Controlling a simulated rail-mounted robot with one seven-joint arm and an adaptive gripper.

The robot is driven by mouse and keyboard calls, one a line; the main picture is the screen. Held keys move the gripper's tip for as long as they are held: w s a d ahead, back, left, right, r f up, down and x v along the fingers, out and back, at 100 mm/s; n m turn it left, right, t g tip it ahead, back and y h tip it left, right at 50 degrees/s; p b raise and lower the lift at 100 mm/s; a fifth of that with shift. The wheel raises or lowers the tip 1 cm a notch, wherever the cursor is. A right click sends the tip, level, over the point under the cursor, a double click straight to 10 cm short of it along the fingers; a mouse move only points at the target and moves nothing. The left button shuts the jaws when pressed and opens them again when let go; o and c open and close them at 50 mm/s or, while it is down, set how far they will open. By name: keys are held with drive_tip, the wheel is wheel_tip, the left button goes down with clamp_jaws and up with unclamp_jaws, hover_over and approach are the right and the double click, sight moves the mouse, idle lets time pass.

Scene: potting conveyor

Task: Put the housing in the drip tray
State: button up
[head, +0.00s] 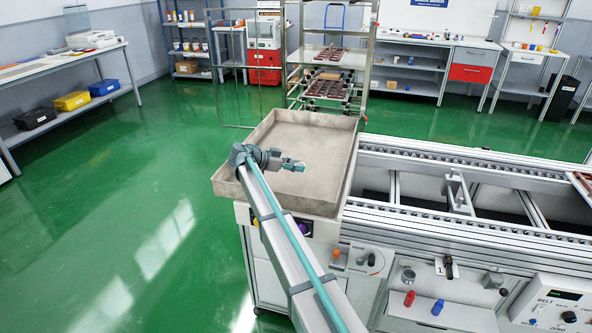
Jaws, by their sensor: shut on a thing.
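The drip tray (310,135) is a large, shallow beige tray with raised walls at the left end of the conveyor. Its floor looks bare around my arm. My gripper (297,165) is over the tray, pointing right, inside its walls. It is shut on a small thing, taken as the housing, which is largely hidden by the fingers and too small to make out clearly. I cannot tell whether the held piece touches the tray floor. My arm hides the tray's near left part.
The conveyor rails (440,215) run right from the tray. A rack (325,75) with dark trays stands behind it. Green floor is open on the left.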

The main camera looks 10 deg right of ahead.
drive_tip(key=shift+f, duration=0.95)
drive_tip(key=shift+f+b, duration=0.35)
drive_tip(key=shift+f, duration=0.05)
drive_tip(key=shift+s+f+b, duration=0.15)
drive_tip(key=shift+f+b, duration=0.05)
drive_tip(key=shift+b, duration=0.1)
drive_tip(key=o, duration=0.8)
drive_tip(key=shift+f, duration=0.1)
drive_tip(key=shift+s, duration=0.1)
